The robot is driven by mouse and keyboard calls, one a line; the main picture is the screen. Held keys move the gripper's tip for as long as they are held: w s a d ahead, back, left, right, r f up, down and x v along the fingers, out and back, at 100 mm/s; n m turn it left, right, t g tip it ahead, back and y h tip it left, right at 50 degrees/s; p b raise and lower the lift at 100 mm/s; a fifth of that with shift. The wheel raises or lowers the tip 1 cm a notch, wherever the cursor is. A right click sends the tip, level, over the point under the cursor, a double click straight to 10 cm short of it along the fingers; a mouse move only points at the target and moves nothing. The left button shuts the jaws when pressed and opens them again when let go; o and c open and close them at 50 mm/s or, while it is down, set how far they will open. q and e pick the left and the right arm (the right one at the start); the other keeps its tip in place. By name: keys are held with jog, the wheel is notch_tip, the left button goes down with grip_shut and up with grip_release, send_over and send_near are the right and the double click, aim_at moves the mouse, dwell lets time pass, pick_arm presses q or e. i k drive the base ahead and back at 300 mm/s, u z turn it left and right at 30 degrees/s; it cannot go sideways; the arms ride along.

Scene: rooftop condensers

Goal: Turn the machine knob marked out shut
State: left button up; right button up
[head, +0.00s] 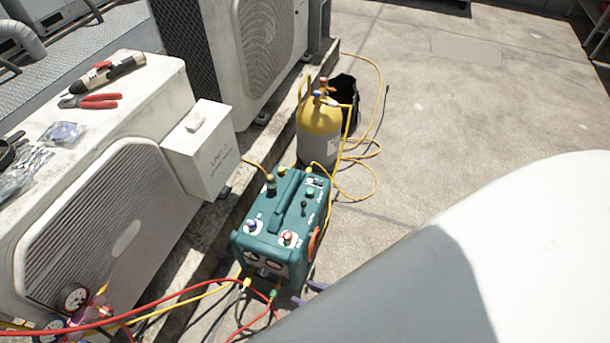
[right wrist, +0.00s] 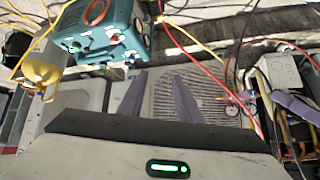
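The teal machine (head: 278,222) stands on the roof floor, with a blue knob (head: 252,225) and a red knob (head: 287,238) on its near top corners. Their markings are too small to read, so I cannot tell which is marked out. The machine shows upside down in the right wrist view (right wrist: 108,22). My right gripper (right wrist: 160,82) is open and empty, its two purple fingers apart. In the head view only its purple fingertips (head: 308,293) show, low beside the machine, behind my white arm. A purple piece (right wrist: 297,108) at right in the wrist view may be my left gripper; its state is unclear.
A yellow-topped cylinder (head: 320,128) stands behind the machine. Condensers (head: 110,215) line the left. Gauges (head: 75,297) and red and yellow hoses (head: 180,298) cross the front. Pliers (head: 95,101) lie on the near condenser. Open floor (head: 450,110) lies to the right.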

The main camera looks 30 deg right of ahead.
aim_at(288, 235)
jog(key=z, duration=0.85)
jog(key=k, duration=0.3)
jog(key=z, duration=0.3)
jog(key=i, duration=0.9)
jog(key=u, duration=1.05)
